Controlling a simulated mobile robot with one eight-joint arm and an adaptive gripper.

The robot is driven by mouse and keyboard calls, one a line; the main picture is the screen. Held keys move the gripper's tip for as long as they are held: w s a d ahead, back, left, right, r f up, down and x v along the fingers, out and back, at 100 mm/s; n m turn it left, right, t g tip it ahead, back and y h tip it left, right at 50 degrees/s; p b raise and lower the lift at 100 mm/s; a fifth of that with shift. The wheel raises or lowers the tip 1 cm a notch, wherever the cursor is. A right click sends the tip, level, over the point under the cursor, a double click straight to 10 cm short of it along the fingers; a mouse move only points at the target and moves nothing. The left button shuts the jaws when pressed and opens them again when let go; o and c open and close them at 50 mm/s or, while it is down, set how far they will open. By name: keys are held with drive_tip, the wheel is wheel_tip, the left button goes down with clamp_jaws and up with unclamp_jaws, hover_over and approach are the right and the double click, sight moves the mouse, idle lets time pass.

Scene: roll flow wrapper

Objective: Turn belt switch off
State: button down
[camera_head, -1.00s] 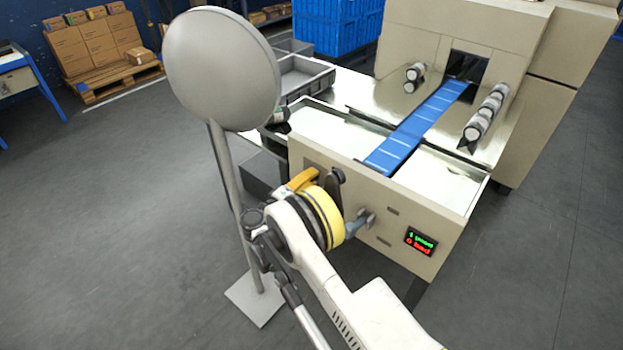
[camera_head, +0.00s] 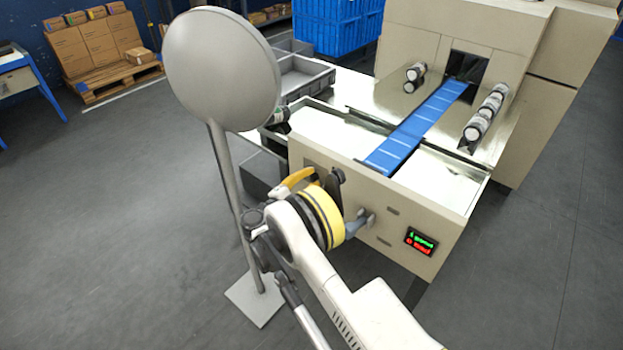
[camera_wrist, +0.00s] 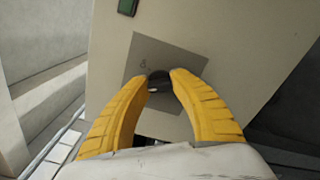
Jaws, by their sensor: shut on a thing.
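In the wrist view, a dark round switch knob (camera_wrist: 158,81) sits on a square grey plate (camera_wrist: 172,56) on the beige machine panel. My gripper's yellow fingers (camera_wrist: 160,76) are closed on the knob from both sides, and their tips cover part of it. A small light mark shows on the knob. In the head view, my gripper (camera_head: 310,185) is at the left part of the front panel (camera_head: 440,223). The wrist hides the knob there, and only one yellow finger shows clearly.
A lit green and red display (camera_head: 420,241) is on the panel, right of my gripper. A blue belt (camera_head: 410,135) runs into the machine. A round grey disc on a stand (camera_head: 222,70) stands close left of my arm. Open floor lies further left.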

idle(0.4)
drive_tip(key=c, duration=1.1)
unclamp_jaws()
drive_tip(key=v, duration=1.2)
